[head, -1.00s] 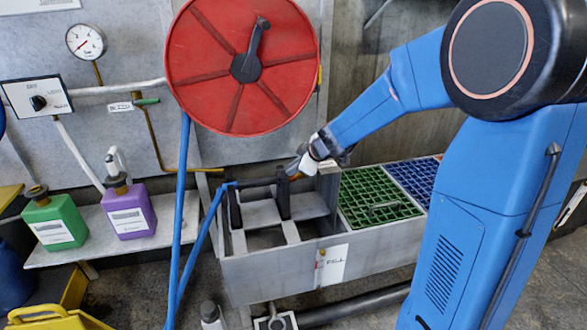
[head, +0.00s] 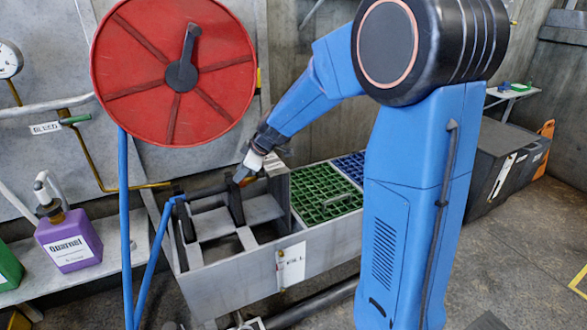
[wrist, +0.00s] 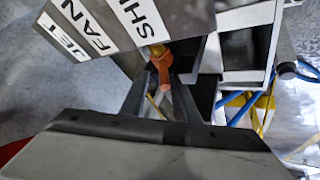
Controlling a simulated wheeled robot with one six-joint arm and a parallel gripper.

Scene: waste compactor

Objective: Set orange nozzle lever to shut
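The orange nozzle lever (wrist: 161,64) shows in the wrist view with a brass-coloured piece at its upper end. In the head view the lever (head: 241,173) is a small orange patch on a dark bar above the grey trough. A grey block (wrist: 130,50) beside it carries white labels reading JET, FAN and SHI..., the last cut off by the frame edge. My gripper (head: 250,166) is at the lever, its dark fingers (wrist: 164,92) pointing towards it, one on each side. Whether they press on the lever is unclear. Which label the lever points to is unclear.
The red hose reel (head: 140,75) stands on the wall, up and left of my gripper. A blue hose (head: 123,230) hangs below it. The grey trough (head: 235,285) has a green grid (head: 315,185) and a blue grid (head: 350,163). A purple jug (head: 68,242) stands on the left shelf.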

